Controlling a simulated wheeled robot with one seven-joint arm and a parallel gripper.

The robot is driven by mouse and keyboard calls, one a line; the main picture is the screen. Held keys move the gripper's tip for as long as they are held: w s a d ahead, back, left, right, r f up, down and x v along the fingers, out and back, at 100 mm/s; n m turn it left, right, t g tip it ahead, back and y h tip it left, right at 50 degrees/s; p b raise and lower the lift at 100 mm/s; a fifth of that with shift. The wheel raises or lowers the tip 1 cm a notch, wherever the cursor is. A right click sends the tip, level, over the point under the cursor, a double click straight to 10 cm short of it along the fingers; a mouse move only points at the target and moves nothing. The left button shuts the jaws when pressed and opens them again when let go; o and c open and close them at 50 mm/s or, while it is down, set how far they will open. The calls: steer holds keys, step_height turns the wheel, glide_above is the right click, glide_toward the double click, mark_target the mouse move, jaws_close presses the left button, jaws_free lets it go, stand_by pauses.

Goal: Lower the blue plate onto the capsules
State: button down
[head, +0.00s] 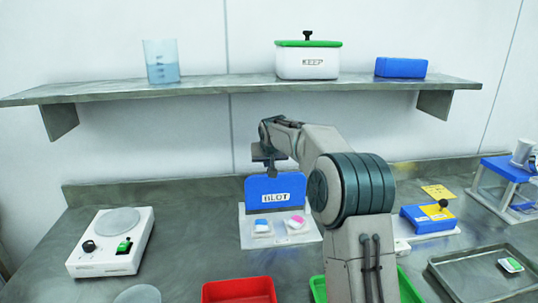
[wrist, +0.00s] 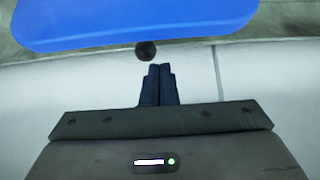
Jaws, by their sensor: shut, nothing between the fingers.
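The blue plate (head: 262,208) carries a BLOT label and stands raised, nearly upright, at the back of a pale base (head: 258,240). Two small capsule packs lie on that base in front of it, one white and blue (head: 262,227), one white and pink (head: 296,222). My gripper (head: 270,166) is above the plate's top edge in the head view. In the wrist view my gripper (wrist: 158,72) is shut and empty, its fingertips just short of a dark round knob at the edge of the blue plate (wrist: 130,22). I cannot tell if they touch.
A white scale (head: 110,243) stands left. A red tray (head: 239,290) and a green tray (head: 404,288) sit in front. A blue device with a black knob (head: 428,219) and a grey tray (head: 485,270) are right. A shelf (head: 220,88) runs above my gripper.

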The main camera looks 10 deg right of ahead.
mark_target(273, 182)
steer(key=shift+s+f, duration=0.1)
steer(key=shift+s, duration=1.9)
steer(key=shift+f+b, duration=0.2)
steer(key=shift+b, duration=0.45)
